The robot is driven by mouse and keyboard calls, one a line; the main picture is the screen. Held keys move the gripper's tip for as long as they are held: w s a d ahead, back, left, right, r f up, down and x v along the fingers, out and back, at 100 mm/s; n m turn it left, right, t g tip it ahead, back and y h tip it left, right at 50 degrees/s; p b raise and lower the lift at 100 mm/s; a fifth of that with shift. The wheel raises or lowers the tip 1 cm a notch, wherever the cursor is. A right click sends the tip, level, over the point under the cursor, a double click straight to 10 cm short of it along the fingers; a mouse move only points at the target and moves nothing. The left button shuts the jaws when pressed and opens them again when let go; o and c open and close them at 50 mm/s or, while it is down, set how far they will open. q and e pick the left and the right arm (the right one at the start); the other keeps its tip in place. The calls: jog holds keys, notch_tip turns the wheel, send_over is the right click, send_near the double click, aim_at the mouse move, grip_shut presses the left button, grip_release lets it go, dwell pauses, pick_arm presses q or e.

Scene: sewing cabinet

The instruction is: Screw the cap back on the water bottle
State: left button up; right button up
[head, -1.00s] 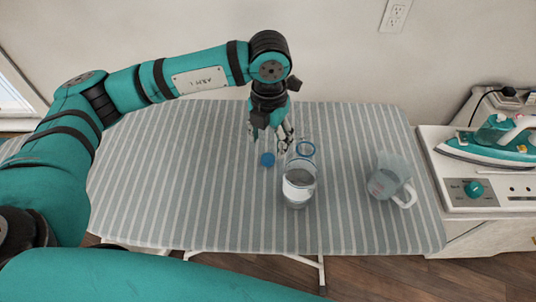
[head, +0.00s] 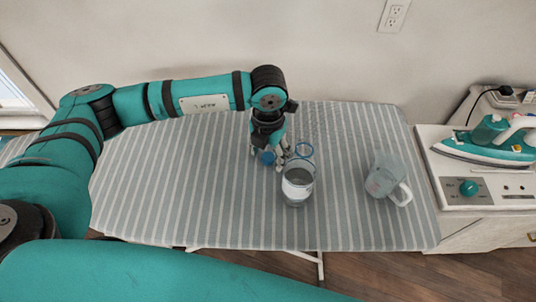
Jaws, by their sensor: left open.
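The water bottle (head: 298,184) stands upright on the striped ironing board, clear with a white label band and a blue ring at its open top. The blue cap (head: 267,158) is apart from it, just to its left and behind. My left gripper (head: 267,161) points down over the cap, with its fingers open on either side of it. I cannot tell whether the fingers touch the cap. My right gripper is not in view.
A teal iron (head: 487,148) rests on a station at the far right. The board's left half is clear.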

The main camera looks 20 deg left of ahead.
aim_at(268, 156)
pick_arm(q)
jog(key=c, duration=0.8)
jog(key=shift+r, duration=0.1)
notch_tip(268, 156, up, 10)
jog(key=shift+f+b, duration=0.1)
jog(key=shift+b, duration=0.95)
